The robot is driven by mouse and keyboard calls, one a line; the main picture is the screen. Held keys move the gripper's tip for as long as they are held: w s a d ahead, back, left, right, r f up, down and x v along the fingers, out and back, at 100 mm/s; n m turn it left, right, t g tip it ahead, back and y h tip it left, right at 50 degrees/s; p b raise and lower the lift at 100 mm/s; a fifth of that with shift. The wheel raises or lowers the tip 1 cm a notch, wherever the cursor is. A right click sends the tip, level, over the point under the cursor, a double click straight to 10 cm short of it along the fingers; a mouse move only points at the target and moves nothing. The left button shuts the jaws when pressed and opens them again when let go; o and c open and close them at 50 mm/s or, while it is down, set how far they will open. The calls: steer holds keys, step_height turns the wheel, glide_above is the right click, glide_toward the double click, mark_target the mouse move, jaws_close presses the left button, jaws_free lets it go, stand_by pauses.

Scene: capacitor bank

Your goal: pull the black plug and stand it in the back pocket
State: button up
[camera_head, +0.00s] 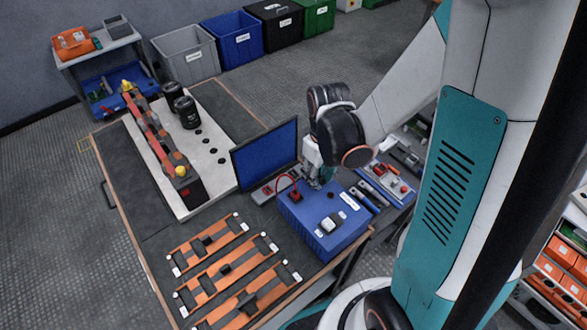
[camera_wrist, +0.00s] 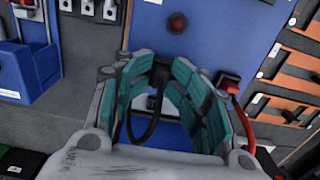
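The blue box (camera_head: 318,212) stands at the near right of the table. A red plug (camera_head: 296,196) with a red cable is on its top, also seen in the wrist view (camera_wrist: 229,82). My gripper (camera_head: 318,178) points down at the back of the box top. In the wrist view its teal fingers (camera_wrist: 160,75) have a narrow gap at the tips. A dark thing, probably the black plug, is in this gap, and a black cable (camera_wrist: 150,125) loops between the fingers. The fingers hide most of the plug, so contact is unclear. I cannot tell which place is the back pocket.
A monitor (camera_head: 266,155) stands close left of my gripper. A white and dark switch block (camera_head: 332,224) is on the box top. Orange strips (camera_head: 208,247) lie at the front left. A red-and-black assembly (camera_head: 160,145) and black cylinders (camera_head: 187,112) are on a pale board behind.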

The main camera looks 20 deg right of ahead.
steer(key=shift+r, duration=0.15)
steer(key=s+a+r+m+t, duration=0.1)
steer(key=s+a+r+t, duration=0.1)
steer(key=r, duration=0.8)
steer(key=s+a+r+m+t, duration=0.2)
steer(key=s+r+t, duration=0.2)
steer(key=r, duration=0.6)
steer(key=shift+r+m+t, duration=0.25)
steer(key=shift+m+t, duration=0.05)
steer(key=shift+t, duration=0.3)
stand_by(1.1)
